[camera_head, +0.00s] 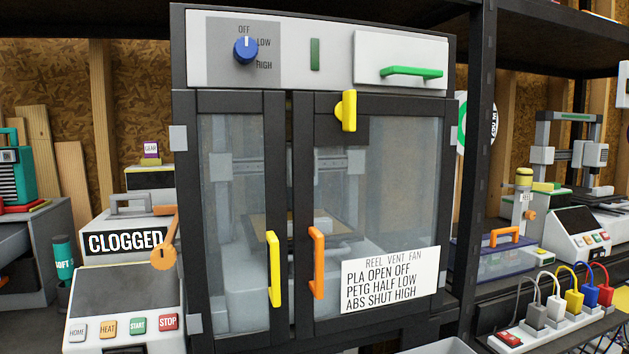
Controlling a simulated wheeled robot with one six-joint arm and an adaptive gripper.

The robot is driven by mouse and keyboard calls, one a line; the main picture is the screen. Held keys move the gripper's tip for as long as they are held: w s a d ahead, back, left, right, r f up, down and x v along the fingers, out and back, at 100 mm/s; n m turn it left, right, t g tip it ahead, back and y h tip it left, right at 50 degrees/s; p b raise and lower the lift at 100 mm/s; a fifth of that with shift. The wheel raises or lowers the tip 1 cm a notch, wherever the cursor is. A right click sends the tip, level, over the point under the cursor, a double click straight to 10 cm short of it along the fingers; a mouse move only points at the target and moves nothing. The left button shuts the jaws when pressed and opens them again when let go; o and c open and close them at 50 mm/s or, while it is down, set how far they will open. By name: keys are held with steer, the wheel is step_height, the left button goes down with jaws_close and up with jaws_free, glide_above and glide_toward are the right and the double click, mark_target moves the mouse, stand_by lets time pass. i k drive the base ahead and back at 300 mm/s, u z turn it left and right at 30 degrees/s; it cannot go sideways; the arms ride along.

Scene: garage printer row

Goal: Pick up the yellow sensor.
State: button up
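No object in the camera_head view is plainly marked as a yellow sensor. A small yellow cylinder (524,176) with a dark band stands on a light grey unit at the right, behind the clear blue-tinted box. I cannot tell whether it is the sensor. Other yellow parts are a latch (348,110) at the top of the enclosure doors, the left door's handle (274,268) and a plug (573,299) in the power strip. My gripper is not in view.
A machine labelled CLOGGED (126,242) stands left. At right are a lidded clear box (493,255) with an orange handle, another printer (578,235) and a power strip (552,331).

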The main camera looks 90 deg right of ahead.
mark_target(524, 176)
steer(key=z, duration=0.25)
steer(key=k, duration=0.85)
steer(key=z, duration=3.3)
steer(key=k, duration=0.35)
steer(key=z, duration=1.35)
steer(key=i, duration=0.65)
steer(key=u, duration=0.45)
